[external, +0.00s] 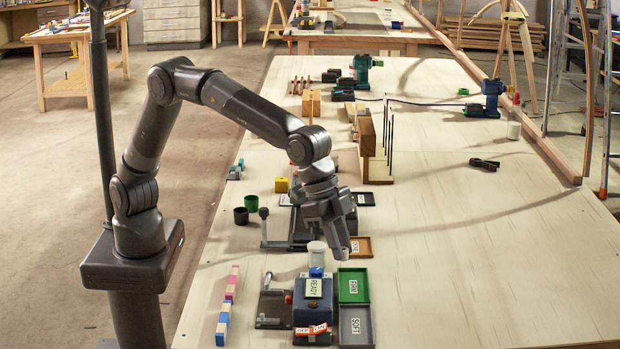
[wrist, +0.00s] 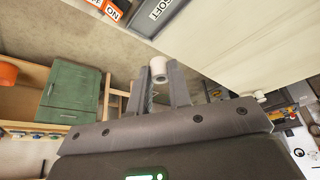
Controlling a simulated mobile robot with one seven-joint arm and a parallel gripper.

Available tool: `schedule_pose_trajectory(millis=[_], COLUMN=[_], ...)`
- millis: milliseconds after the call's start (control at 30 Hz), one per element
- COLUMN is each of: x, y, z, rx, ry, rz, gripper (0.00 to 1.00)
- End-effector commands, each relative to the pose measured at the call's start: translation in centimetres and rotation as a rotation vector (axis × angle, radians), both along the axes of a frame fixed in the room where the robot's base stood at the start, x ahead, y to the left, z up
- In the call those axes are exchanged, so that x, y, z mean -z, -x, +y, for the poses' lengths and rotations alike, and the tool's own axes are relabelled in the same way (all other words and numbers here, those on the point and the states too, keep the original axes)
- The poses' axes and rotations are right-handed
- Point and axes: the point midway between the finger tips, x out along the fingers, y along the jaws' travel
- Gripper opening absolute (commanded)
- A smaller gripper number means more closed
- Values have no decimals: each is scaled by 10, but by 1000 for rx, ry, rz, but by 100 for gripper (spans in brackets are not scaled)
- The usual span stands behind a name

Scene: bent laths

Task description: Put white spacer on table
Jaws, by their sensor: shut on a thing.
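My gripper (external: 335,245) hangs above the blue box (external: 313,315) and trays at the near end of the bench. In the wrist view, my gripper (wrist: 160,82) is shut on the white spacer (wrist: 159,67), a short pale cylinder with a hole in its end, held at the fingertips. In the external view a white cylinder (external: 316,250) shows beside the fingers above the blue box; I cannot tell whether it is the held spacer. The pale wooden table (external: 470,255) is wide and flat. The spacer's contact with the fingers is partly hidden.
A green tray (external: 352,284) and the grey SOFT tray (external: 357,326) lie right of the box. A metal fixture (external: 273,304) and coloured blocks (external: 229,300) lie left. A wooden rack with upright rods (external: 377,150) stands farther back. The table's right side is largely clear.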

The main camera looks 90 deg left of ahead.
Motion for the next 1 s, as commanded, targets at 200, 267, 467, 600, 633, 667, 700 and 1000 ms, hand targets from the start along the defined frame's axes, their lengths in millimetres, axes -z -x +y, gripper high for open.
schedule_pose_trajectory(millis=[200,267,467,600,633,667,700,1000], x=[45,51,60,77,82,86,92,121], y=[0,0,-8,-32,-38,-44,-52,-96], z=[0,0,6,21,24,28,33,58], rx=[1,1,-4,-6,-6,-5,-5,-2], ry=[-2,0,0,0,0,-1,-1,1], rz=[2,0,0,1,1,1,1,0], gripper=[0,0,0,0,0,0,0,0])
